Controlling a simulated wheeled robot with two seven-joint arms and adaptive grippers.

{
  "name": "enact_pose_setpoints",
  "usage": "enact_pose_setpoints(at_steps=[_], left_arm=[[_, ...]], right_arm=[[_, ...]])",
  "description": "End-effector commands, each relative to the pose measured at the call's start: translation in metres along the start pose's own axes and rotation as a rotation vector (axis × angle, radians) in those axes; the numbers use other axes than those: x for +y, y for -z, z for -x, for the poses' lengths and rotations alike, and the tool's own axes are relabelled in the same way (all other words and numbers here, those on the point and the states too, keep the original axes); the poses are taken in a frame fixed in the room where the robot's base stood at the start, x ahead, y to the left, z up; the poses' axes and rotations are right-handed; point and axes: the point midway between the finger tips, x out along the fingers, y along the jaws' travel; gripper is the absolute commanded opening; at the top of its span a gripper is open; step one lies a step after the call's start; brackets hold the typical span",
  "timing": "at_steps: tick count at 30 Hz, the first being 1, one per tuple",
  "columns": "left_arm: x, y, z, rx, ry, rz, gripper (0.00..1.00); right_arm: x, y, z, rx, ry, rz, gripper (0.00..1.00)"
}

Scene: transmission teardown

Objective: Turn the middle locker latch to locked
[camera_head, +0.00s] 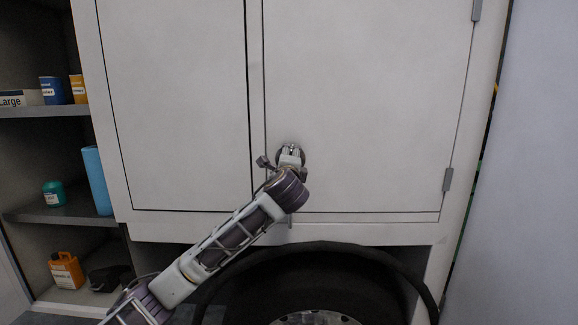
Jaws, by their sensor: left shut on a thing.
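The middle locker is a light grey cabinet with a wide right door (370,100) and a narrower panel (175,105) to its left. The door's latch (264,162) is a small dark metal part near the door's lower left edge, mostly hidden by my gripper. My left gripper (290,152) is at the latch, shut on it, with my arm reaching up from the lower left. Whether the latch stands locked or unlocked cannot be told. My right gripper is not in view.
Open shelves (50,111) on the left hold small containers, a blue roll (97,180) and an orange jug (66,270). A large black tire (300,270) sits below the locker. A plain grey wall (540,160) stands at the right.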

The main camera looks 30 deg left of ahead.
Motion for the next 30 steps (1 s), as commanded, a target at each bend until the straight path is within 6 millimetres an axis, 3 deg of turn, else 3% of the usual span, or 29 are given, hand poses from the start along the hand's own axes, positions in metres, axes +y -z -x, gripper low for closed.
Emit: enact_pose_setpoints(at_steps=[10,26,27,30], left_arm=[[0.0027,0.0007,-0.0002,0.000,-0.003,0.173,0.43],[0.0020,0.0003,-0.0002,0.000,-0.003,0.202,0.43],[0.0020,0.0004,-0.0002,0.000,-0.002,0.202,0.72],[0.0018,0.0004,-0.0002,0.000,-0.002,0.201,0.85]], right_arm=[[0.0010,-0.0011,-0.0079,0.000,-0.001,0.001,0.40],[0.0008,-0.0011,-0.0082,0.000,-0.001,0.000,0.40],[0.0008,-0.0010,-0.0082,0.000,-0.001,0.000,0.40],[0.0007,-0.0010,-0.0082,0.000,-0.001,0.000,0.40]])
